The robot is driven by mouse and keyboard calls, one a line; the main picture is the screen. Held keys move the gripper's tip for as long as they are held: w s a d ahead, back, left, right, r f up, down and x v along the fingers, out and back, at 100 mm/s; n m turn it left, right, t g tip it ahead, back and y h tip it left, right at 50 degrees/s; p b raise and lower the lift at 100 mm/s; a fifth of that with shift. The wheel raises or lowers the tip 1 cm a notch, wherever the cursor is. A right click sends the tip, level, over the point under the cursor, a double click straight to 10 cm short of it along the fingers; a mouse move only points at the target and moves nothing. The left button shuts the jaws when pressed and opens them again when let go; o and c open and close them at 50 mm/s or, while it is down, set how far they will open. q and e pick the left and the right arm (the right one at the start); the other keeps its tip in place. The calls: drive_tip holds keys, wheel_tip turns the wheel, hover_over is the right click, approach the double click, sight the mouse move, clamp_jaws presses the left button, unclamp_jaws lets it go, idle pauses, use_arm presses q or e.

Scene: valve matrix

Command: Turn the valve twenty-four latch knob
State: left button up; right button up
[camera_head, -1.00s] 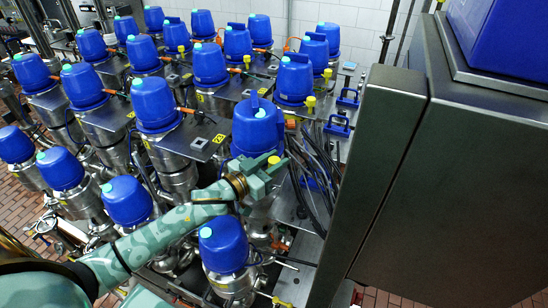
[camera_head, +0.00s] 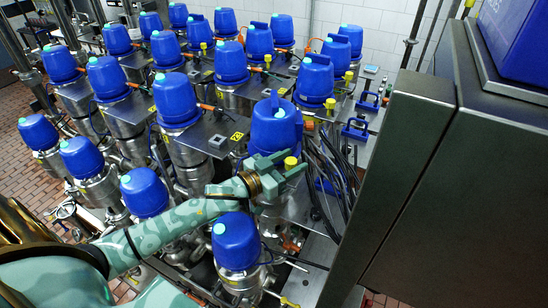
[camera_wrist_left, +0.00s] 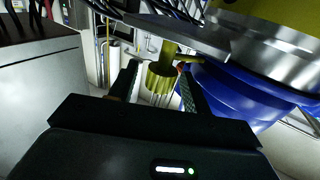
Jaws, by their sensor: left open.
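A yellow ribbed latch knob (camera_head: 290,162) sits at the front right of a blue-capped valve (camera_head: 272,130); I cannot read a number on it. My left gripper (camera_head: 284,172) is at this knob, its arm reaching in from the lower left. In the left wrist view the knob (camera_wrist_left: 160,82) stands between my two dark fingers (camera_wrist_left: 158,90), with a yellow stem above it. The fingers are apart, one on each side; I cannot tell whether either touches it. My right gripper is not in view.
Rows of blue-capped valves (camera_head: 168,50) fill the left and middle. Another blue-capped valve (camera_head: 235,240) stands just below my left forearm. Black cables (camera_head: 330,165) run right of the gripper. A large grey cabinet (camera_head: 440,190) blocks the right side.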

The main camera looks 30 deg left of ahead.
use_arm(q)
drive_tip(key=b+v, duration=0.3)
drive_tip(key=v, duration=1.3)
